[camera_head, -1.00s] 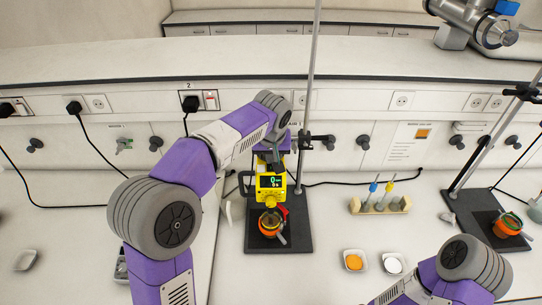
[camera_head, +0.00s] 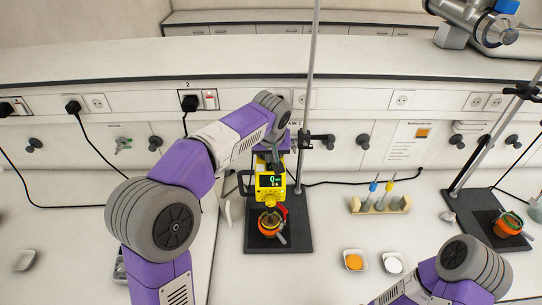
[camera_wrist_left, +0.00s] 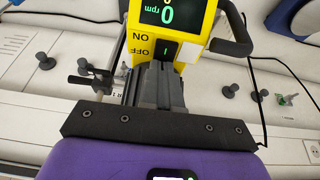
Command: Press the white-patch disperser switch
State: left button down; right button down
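The yellow disperser (camera_head: 270,190) hangs on a stand over an orange-banded beaker (camera_head: 269,222) in the head view. Its body fills the top of the left wrist view, with a display (camera_wrist_left: 170,12) reading 0 rpm upside down. My right gripper is out of view.
A black stand base (camera_head: 296,240) lies under the beaker. A tube rack (camera_head: 380,206) and dishes of orange powder (camera_head: 354,261) and white powder (camera_head: 393,264) are to the right. Another stand with an orange-banded beaker (camera_head: 507,226) is at far right.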

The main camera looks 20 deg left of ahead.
aim_at(270, 168)
pick_arm(q)
jog(key=shift+s+f+g, duration=0.3)
jog(key=shift+s+f, duration=0.25)
jog(key=shift+f, duration=0.2)
jog(key=shift+s+d+r, duration=0.1)
jog(key=shift+r, duration=0.1)
notch_tip(270, 168, up, 5)
jog(key=p, duration=0.3)
jog(key=a+v, duration=0.1)
jog(key=v, duration=0.9)
jog(key=shift+s+d, duration=0.2)
jog(key=shift+d, duration=0.3)
